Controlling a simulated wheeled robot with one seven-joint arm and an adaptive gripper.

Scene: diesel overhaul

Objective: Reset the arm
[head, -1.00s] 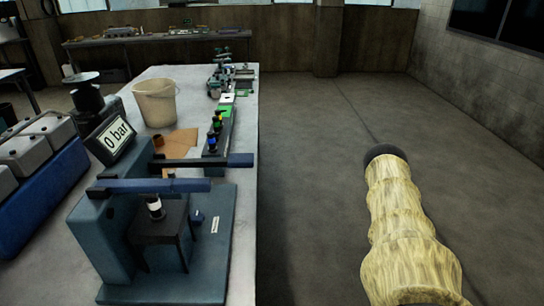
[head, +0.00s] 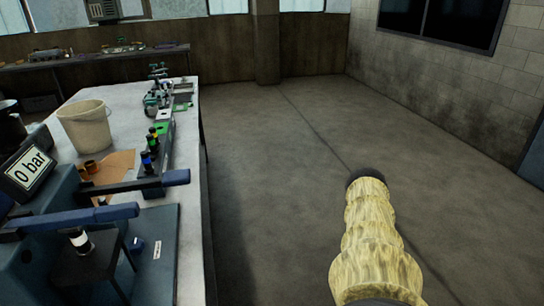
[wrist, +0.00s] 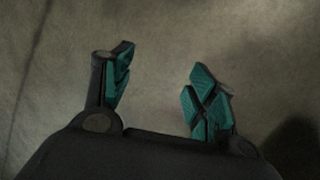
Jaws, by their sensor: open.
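My gripper (wrist: 158,95) shows in the wrist view with its two teal-padded fingers spread apart. Nothing is between them, and only bare grey floor lies behind them. In the head view my arm, in a pale yellowish cover, reaches forward over the open floor to the right of the workbench (head: 188,235). The gripper itself is not visible in the head view.
On the bench stand a blue test stand with levers (head: 158,265), a 0 bar display (head: 30,168), a cream bucket (head: 84,126) and a rack of coloured-top parts (head: 151,160). A second bench (head: 85,57) lines the back wall. The floor (head: 285,150) right of the bench is clear.

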